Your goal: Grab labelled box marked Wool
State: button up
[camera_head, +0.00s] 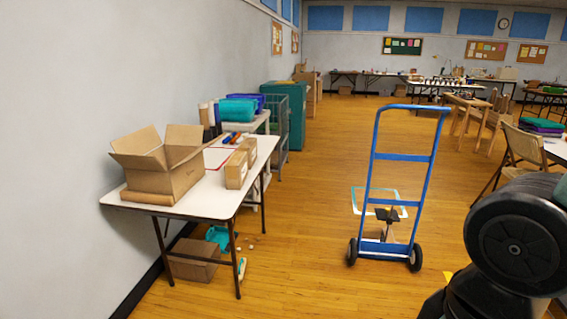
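Two small cardboard boxes stand side by side near the right end of the white folding table at the left: a nearer one (236,170) and a farther one (249,151). A larger cardboard box (160,180) with its flaps open stands on the near part of the same table (200,208). Another cardboard box (192,265) is on the floor beneath the table. No label can be read on any box at this size, so I cannot tell which is marked Wool. My gripper is not in view; only a dark part of my arm shows at the lower right.
A blue hand truck (428,180) stands upright on the open wooden floor (310,230). Small teal and white items (220,238) lie by the table legs. A folding chair (523,143) is at right.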

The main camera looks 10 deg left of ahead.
aim_at(236, 171)
jog(key=i+l, duration=0.1)
jog(key=i, duration=0.85)
jog(key=i+l, duration=0.1)
jog(key=i, duration=0.85)
jog(key=i+l+u, duration=0.1)
jog(key=i+u, duration=0.3)
jog(key=i+l+u, duration=0.25)
jog(key=i+u, duration=0.2)
jog(key=i+l+u, duration=0.8)
jog(key=l, duration=0.15)
